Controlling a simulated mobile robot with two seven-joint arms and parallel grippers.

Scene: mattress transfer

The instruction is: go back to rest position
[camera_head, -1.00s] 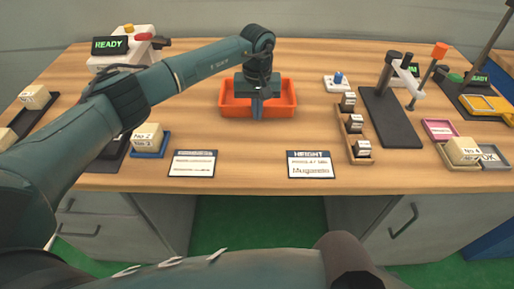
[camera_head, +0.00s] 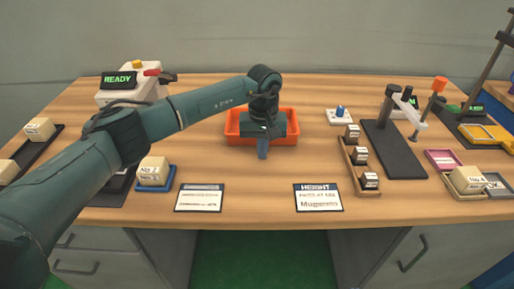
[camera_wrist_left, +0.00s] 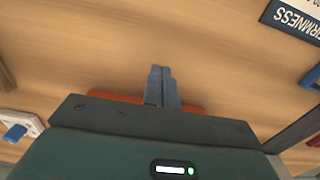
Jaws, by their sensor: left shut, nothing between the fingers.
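My left gripper (camera_head: 263,150) is shut and empty, pointing down over the front part of the orange tray (camera_head: 288,126). In the left wrist view its two blue-grey fingertips (camera_wrist_left: 160,72) are together above bare wood, and the orange tray (camera_wrist_left: 103,95) shows partly behind the gripper body. The gripper hides much of the tray's inside. My right gripper is not in view.
Blocks on small trays (camera_head: 153,172) stand left of centre. Two cards (camera_head: 318,197) lie at the front edge. A rack of small blocks (camera_head: 361,160), a dark stand (camera_head: 394,150) and a pink tray (camera_head: 443,157) are at right. A white machine reading READY (camera_head: 130,88) is back left.

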